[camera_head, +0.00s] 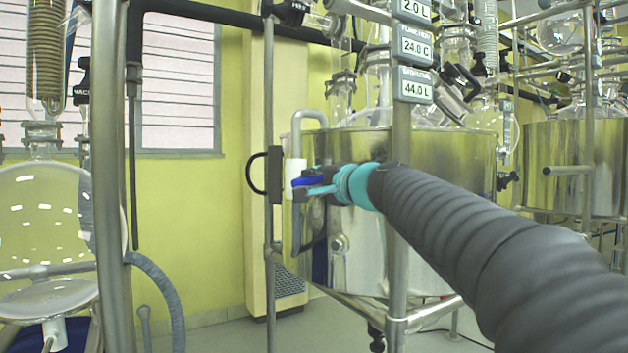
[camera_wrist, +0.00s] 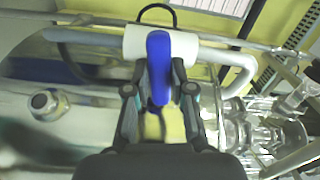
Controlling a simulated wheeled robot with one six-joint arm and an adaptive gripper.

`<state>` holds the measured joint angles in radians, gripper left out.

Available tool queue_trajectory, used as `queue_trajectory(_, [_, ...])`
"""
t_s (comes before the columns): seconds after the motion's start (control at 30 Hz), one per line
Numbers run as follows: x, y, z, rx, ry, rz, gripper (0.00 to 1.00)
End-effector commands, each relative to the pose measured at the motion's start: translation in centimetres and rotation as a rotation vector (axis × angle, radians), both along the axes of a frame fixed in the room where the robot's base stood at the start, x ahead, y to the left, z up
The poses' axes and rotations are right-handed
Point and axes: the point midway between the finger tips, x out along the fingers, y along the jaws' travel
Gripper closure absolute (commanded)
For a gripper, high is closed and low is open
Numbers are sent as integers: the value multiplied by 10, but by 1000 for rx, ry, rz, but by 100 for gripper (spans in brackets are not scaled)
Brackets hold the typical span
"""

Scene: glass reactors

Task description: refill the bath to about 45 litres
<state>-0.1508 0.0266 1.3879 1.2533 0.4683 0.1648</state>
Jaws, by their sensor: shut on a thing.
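The steel bath (camera_head: 450,150) stands in the middle of the head view, and its display (camera_head: 416,86) reads 44.0 L. A curved metal fill pipe (camera_head: 309,114) hooks over the bath's left rim. A white valve body (camera_head: 294,170) sits on this pipe. It also shows near the top of the wrist view (camera_wrist: 136,43). The valve's blue handle (camera_wrist: 158,58) points toward my wrist camera. My gripper (camera_head: 318,189) is at the bath's left side with its fingers (camera_wrist: 160,98) shut on either side of the blue handle. The water inside the bath is hidden by its wall.
A metal upright (camera_head: 401,140) stands in front of the bath, close to my arm. A thinner post (camera_head: 269,220) with a black loop stands left of the valve. Glassware (camera_head: 375,80) rises from the bath. A second bath (camera_head: 570,150) is at the right.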

Motion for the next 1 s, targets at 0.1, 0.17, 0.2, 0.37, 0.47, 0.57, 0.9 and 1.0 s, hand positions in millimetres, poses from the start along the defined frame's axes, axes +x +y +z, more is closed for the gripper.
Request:
queue_trajectory(0.1, [0,0,1,60,41,0,100])
queue_trajectory(0.17, [0,0,0,85,58,0,100])
queue_trajectory(0.2, [0,0,0,101,68,0,100])
queue_trajectory(0.37, [0,0,0,144,97,0,100])
queue_trajectory(0.47, [0,0,0,159,107,0,100])
queue_trajectory(0.57, [0,0,0,167,112,0,100])
queue_trajectory(0.9, [0,0,0,171,114,0,100])
queue_trajectory(1.0, [0,0,0,171,114,0,62])
